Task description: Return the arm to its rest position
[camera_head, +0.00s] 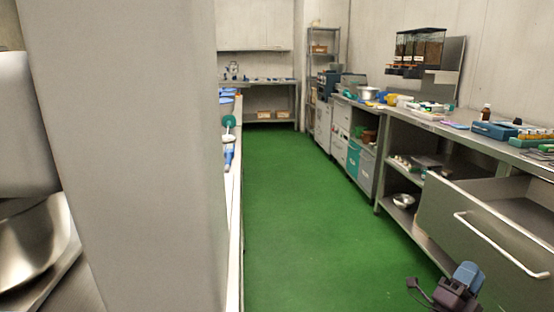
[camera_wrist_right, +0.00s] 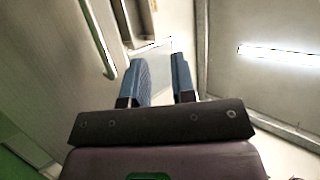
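My right gripper (camera_head: 466,272) is at the bottom right of the head view, in front of the pulled-out drawer (camera_head: 480,235). It has blue fingers on a dark body. In the right wrist view its two fingers (camera_wrist_right: 160,68) stand apart with nothing between them, so it is open and empty. The drawer front with its long bar handle (camera_wrist_right: 98,38) shows at the upper left of that view, apart from the fingers. My left gripper is not in view.
A steel counter (camera_head: 420,124) with several small items runs along the right wall, with shelves below. A wide grey upright (camera_head: 125,150) blocks much of the left. A shiny metal bowl (camera_head: 30,240) is at the far left. The green floor (camera_head: 300,210) between is clear.

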